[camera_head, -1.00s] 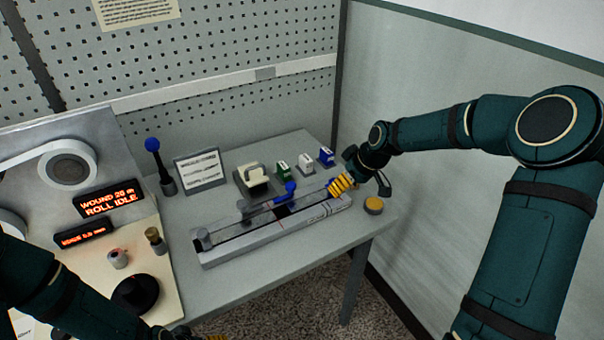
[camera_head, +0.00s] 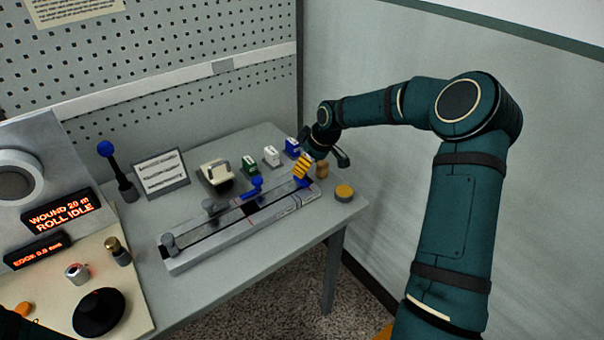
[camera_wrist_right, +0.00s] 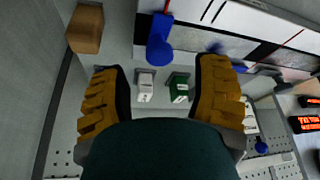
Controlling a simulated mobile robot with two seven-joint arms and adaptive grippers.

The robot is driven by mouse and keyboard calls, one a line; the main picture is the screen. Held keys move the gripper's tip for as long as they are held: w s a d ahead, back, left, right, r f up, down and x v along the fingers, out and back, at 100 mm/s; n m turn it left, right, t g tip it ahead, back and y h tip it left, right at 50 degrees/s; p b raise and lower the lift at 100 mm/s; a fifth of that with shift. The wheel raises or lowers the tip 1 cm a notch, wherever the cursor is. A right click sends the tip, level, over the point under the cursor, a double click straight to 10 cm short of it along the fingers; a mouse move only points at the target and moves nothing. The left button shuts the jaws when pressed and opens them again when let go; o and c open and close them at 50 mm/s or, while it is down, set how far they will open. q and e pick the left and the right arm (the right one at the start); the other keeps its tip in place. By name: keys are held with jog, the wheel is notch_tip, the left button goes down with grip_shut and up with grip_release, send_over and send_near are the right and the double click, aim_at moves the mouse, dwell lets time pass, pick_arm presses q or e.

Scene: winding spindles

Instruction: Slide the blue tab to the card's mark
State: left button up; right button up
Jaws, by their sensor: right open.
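The grey slide rail (camera_head: 215,255) lies along the table's front edge. A blue tab (camera_head: 255,186) stands near its middle. Another blue piece (camera_head: 301,183) shows at the rail's right end, just below my right gripper (camera_head: 303,168). In the right wrist view a blue tab (camera_wrist_right: 160,42) lies just beyond the gap between my open, yellow-ribbed fingers (camera_wrist_right: 160,82); I see no contact. A further blue piece (camera_wrist_right: 238,66) is partly behind the right-hand finger. The card (camera_head: 161,174) stands at the back left, its print too small to read. My left gripper is out of view.
Grey knobs (camera_head: 210,206) stand on the rail's left half. Green (camera_head: 249,167), white (camera_head: 271,157) and blue (camera_head: 292,148) blocks stand behind it. A winding panel (camera_head: 60,270) fills the left.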

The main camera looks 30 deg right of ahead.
jog(key=shift+x, duration=2)
jog(key=shift+o, duration=0.2)
grip_shut()
